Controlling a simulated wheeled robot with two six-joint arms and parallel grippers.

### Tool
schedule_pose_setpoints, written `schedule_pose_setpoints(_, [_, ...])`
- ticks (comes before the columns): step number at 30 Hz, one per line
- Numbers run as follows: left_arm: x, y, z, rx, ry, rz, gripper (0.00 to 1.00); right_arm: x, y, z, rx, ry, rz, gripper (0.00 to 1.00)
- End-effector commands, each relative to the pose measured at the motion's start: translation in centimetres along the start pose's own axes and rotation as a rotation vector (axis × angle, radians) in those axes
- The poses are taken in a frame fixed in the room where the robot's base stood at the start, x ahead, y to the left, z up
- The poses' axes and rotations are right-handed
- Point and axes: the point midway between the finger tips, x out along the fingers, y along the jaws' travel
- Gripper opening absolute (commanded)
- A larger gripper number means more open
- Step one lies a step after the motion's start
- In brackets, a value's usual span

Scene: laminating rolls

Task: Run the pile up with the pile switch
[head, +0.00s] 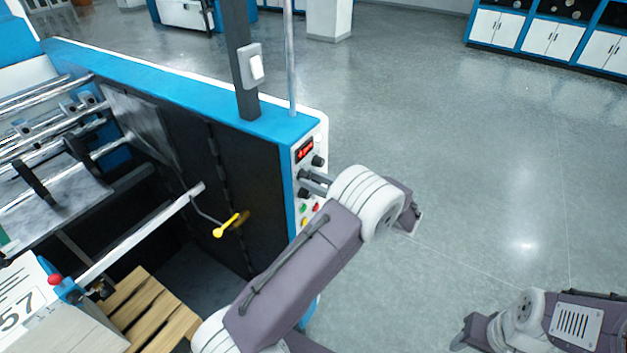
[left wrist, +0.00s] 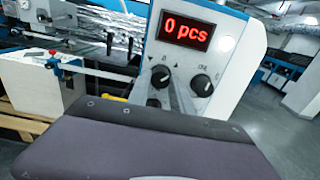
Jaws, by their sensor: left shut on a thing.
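The control panel (head: 309,165) is on the end face of the blue, white and dark machine. It carries a red display (left wrist: 186,31) reading "0 pcs" and dark knobs, including a right-hand knob (left wrist: 201,85). My left gripper (head: 313,182) reaches the panel's knobs from the right and is shut on one, apparently the pile switch (left wrist: 160,76). My own wrist hides the fingertips' lower part and the panel below. The pile (head: 60,318), a white block marked 57, sits on a wooden pallet (head: 150,308); it also shows in the left wrist view (left wrist: 35,100).
Green, red and yellow buttons (head: 310,207) sit low on the panel, close to my arm. A dark post with a white switch box (head: 251,65) rises from the machine top. A yellow-handled lever (head: 226,226) is on its inner side. Open grey floor lies to the right.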

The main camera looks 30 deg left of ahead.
Motion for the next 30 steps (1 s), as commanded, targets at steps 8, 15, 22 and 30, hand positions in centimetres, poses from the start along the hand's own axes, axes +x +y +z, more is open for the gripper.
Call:
schedule_pose_setpoints(8, [0.0, -0.1, -0.3, -0.055, 0.002, -0.001, 0.00, 0.9, 0.0, 0.1, 0.000, 0.000, 0.000, 0.48])
schedule_pose_setpoints(15, [0.0, -0.1, -0.6, -0.219, 0.003, -0.002, 0.00, 3.2, 0.1, 0.3, 0.000, 0.000, 0.000, 0.48])
schedule_pose_setpoints(22, [0.0, -0.1, -0.7, -0.418, 0.004, -0.002, 0.00, 5.7, 0.1, 0.6, 0.000, 0.000, 0.000, 0.48])
schedule_pose_setpoints(30, [0.0, -0.1, -0.6, -0.614, 0.004, 0.000, 0.00, 8.2, 0.2, 0.8, 0.000, 0.000, 0.000, 0.48])
